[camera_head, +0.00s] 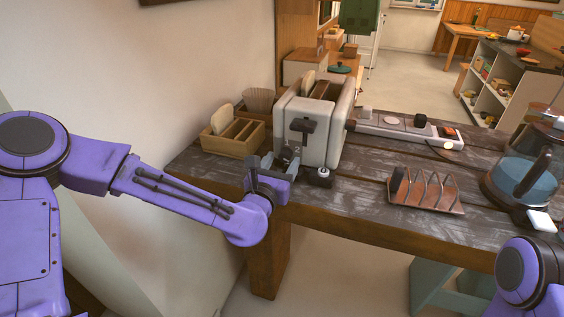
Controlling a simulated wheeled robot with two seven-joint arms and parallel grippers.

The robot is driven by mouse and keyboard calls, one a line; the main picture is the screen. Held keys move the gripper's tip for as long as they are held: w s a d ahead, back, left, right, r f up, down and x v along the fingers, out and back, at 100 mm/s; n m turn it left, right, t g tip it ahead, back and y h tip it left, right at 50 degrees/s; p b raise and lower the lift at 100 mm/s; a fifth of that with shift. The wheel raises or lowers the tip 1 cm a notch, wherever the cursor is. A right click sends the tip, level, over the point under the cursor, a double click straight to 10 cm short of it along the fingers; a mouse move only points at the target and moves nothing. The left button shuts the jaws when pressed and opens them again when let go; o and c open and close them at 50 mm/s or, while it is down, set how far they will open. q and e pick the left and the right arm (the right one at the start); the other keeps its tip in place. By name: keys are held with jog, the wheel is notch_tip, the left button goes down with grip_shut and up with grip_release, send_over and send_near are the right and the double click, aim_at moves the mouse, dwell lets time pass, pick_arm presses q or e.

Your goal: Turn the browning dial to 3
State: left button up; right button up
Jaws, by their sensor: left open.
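The cream toaster (328,131) stands on the dark worn table, with bread in one of its top slots. A dark lever (303,126) is on its front face. Below the lever, a figure that looks like a 2 shows. The browning dial is not clearly visible; my left gripper partly covers the low part of the toaster's front. My left gripper (270,166) is open, close in front of the toaster's lower left. I cannot tell whether it touches anything. My right arm shows only at the bottom right corner, and its gripper is out of view.
A wooden rack (233,137) with bread stands left of the toaster, by the wall. A small dark knob-like object (320,176) is at the toaster's front right. A power strip (403,127), a toast rack (427,191) and a glass kettle (527,172) stand to the right.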

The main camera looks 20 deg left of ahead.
pick_arm(q)
jog(key=shift+w, duration=0.4)
jog(key=c, duration=1)
jog(key=shift+f+m+b, duration=0.2)
jog(key=shift+m+b, duration=0.3)
jog(key=shift+b, duration=0.15)
jog(key=shift+r+m, duration=0.2)
jog(key=shift+m, duration=0.3)
jog(key=o, duration=1)
